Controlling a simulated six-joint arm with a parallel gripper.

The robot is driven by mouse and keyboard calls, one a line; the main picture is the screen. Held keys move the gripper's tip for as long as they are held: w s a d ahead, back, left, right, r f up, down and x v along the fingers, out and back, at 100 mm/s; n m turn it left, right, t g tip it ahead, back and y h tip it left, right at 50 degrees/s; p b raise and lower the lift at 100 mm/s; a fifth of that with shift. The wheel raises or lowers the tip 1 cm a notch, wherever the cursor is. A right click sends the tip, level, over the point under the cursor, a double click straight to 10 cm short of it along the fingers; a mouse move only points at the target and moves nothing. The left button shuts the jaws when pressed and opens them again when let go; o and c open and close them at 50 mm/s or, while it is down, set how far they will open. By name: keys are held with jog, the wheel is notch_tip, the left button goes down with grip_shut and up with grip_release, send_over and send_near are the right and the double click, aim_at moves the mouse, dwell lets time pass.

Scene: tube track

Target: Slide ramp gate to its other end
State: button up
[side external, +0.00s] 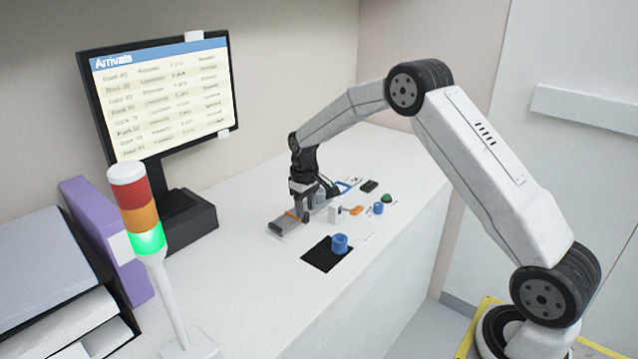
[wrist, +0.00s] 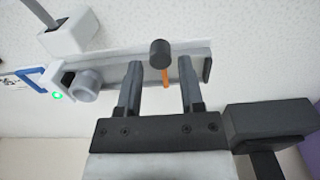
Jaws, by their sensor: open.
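The ramp gate shows in the wrist view as a thin orange bar (wrist: 165,77) with a dark round knob (wrist: 160,52). It crosses a grey track (wrist: 220,69). In the side view the orange bar (side external: 291,215) is partly hidden by my gripper (side external: 304,216), which is low over the track (side external: 284,229). In the wrist view my gripper (wrist: 159,68) is open, with one finger on each side of the gate. The knob appears between and slightly beyond the fingertips. I cannot tell whether either finger touches it.
A grey cylinder (wrist: 88,84) and a white block (wrist: 68,32) stand left of the gripper in the wrist view. In the side view, a blue cup (side external: 340,242) is on a black mat (side external: 318,257). An orange lever (side external: 353,210) and green button (side external: 387,198) are rightward.

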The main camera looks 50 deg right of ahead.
jog(key=shift+r, duration=1.8)
